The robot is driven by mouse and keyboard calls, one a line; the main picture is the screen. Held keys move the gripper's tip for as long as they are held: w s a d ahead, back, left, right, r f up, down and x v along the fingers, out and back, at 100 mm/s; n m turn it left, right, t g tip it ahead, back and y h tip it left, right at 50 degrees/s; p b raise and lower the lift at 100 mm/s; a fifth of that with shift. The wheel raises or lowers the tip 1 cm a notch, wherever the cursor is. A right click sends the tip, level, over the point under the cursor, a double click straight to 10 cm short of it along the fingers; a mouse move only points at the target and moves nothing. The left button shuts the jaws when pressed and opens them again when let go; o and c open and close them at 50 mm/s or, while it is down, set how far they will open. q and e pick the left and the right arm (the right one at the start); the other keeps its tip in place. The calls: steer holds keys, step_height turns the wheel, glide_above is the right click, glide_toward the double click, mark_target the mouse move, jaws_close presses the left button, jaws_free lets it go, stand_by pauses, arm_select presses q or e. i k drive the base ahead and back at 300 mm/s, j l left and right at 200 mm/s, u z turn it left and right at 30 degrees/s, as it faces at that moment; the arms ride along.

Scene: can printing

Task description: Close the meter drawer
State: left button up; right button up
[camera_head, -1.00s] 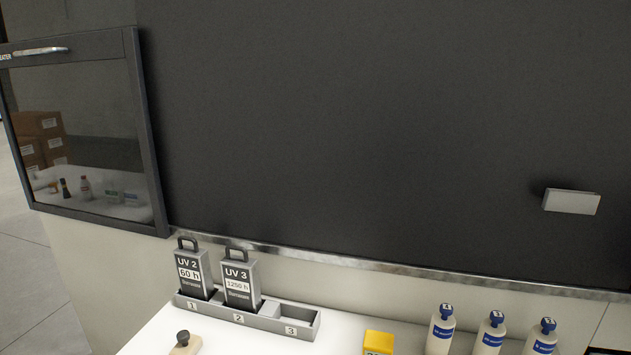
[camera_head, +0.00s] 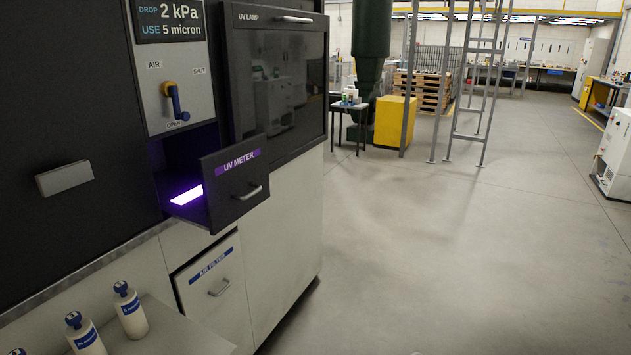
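The UV meter drawer (camera_head: 236,185) is a dark drawer with a purple "UV METER" label and a metal bar handle (camera_head: 248,193) on its front. It stands pulled out from the dark machine front, and a glowing violet-white patch (camera_head: 187,195) shows inside it. Neither of my grippers shows in the head view.
Below is the air filter drawer (camera_head: 213,282). Above is an air valve with a blue-and-yellow lever (camera_head: 175,101). The UV lamp door (camera_head: 281,75) is right of the drawer. White bottles (camera_head: 130,311) stand at lower left. Open floor (camera_head: 430,240) lies to the right.

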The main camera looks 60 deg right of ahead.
mark_target(235, 179)
steer(key=z, duration=1.45)
